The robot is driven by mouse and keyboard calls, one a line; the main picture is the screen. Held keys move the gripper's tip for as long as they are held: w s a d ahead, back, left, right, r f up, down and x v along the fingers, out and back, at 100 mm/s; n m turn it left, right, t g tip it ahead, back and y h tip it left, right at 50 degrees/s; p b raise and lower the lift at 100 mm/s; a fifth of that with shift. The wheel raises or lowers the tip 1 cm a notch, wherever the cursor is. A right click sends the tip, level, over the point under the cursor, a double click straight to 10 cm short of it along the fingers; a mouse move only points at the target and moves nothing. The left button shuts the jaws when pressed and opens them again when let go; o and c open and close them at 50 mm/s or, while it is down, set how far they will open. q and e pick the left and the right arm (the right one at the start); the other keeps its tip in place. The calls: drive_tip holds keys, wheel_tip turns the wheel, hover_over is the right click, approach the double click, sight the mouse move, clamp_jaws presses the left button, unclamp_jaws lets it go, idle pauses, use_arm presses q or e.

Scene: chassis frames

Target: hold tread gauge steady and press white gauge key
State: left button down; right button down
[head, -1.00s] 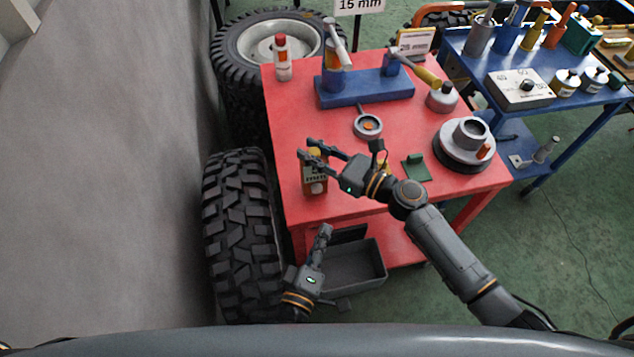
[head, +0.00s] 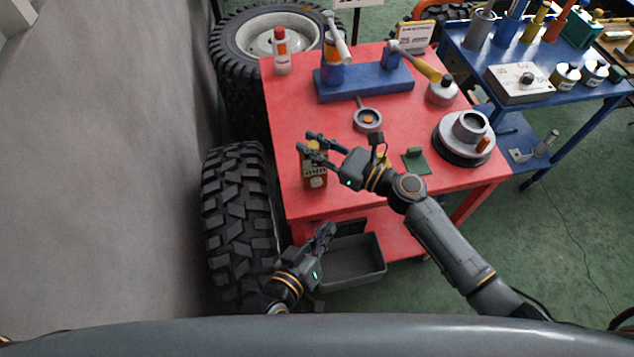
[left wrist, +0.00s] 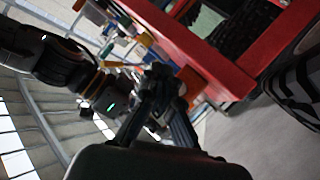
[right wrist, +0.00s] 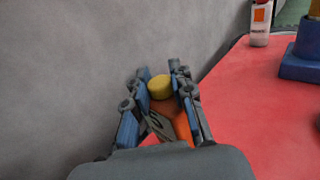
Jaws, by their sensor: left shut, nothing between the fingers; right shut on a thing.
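The tread gauge (head: 314,168) is a small orange-brown box near the left front edge of the red table. It has a dark display with "mm" lettering, a yellow cap on top and a white key (head: 316,182) low on its front. My right gripper (head: 311,142) is shut on the upper part of the gauge. In the right wrist view the yellow cap (right wrist: 159,87) and orange body show between its fingers. My left gripper (head: 327,231) is shut and empty, below and in front of the gauge, apart from it. In the left wrist view its fingers (left wrist: 160,85) are together.
The red table (head: 240,0) stands beside large tyres (head: 235,215) and a grey wall. A grey bin (head: 352,262) sits low under the front edge. A round dial gauge (head: 368,119), a green bracket (head: 416,162) and a grey hub (head: 463,140) lie farther right.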

use_arm(q)
drive_tip(key=shift+w+a, duration=0.25)
drive_tip(key=shift+w, duration=1.1)
drive_tip(key=shift+w+a, duration=0.3)
drive_tip(key=shift+w, duration=1.05)
drive_tip(key=shift+w+a, duration=0.25)
drive_tip(key=shift+w, duration=1.1)
drive_tip(key=shift+w, duration=0.4)
drive_tip(key=shift+w+a, duration=0.2)
drive_tip(key=shift+w, duration=0.25)
drive_tip(key=shift+s, duration=0.1)
drive_tip(key=shift+s+d, duration=0.2)
drive_tip(key=shift+s, duration=0.6)
drive_tip(key=s, duration=0.2)
drive_tip(key=s+d, duration=0.1)
drive_tip(key=s, duration=0.2)
